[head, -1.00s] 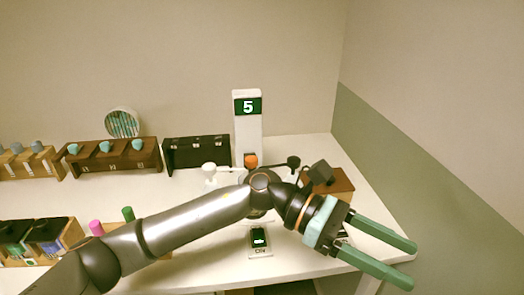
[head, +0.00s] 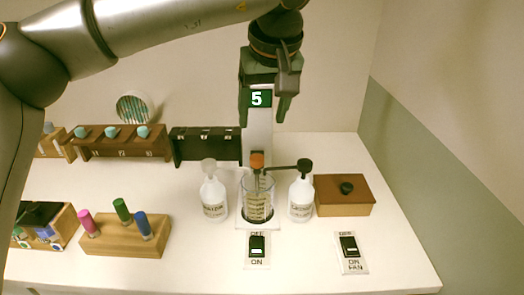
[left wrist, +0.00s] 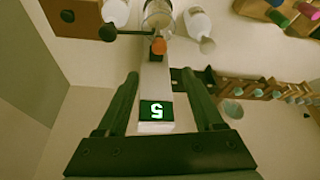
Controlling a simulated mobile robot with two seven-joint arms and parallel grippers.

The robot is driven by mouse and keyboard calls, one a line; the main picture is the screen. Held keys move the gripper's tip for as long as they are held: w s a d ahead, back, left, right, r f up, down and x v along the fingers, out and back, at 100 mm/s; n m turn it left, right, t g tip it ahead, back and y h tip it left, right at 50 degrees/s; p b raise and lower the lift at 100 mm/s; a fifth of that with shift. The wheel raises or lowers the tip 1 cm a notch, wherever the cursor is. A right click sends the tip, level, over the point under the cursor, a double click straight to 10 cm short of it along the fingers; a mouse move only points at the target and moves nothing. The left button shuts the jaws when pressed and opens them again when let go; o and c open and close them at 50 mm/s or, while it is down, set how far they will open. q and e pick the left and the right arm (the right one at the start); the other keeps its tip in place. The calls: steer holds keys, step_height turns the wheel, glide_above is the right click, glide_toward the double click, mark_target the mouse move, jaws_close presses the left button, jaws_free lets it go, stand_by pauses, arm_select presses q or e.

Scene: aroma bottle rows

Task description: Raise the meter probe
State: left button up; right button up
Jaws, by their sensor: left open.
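The meter is a white column (head: 257,140) with a green display reading 5 (head: 257,99). The probe's orange cap (head: 257,160) is low on the column's front, and a thin stem goes down from it into a glass beaker (head: 258,207). My left gripper (head: 263,119) is open and empty, pointing down at the column's upper part. In the left wrist view, the display (left wrist: 156,110) shows between the fingers and the orange cap (left wrist: 158,46) lies beyond the fingertips. I cannot tell whether the fingers touch the column. My right gripper is not in view.
White wash bottles stand left (head: 214,197) and right (head: 300,198) of the beaker. A brown box (head: 343,196) is at right. Two switch plates, one ON/OFF (head: 257,250) and one FAN (head: 351,253), lie in front. A wooden rack (head: 108,238) holds coloured vials. Bare table lies between them.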

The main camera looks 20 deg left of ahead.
mark_target(256, 156)
arm_select(q)
steer(key=x, duration=1.2)
steer(key=shift+s+f, duration=0.15)
jaws_close()
stand_by(0.9)
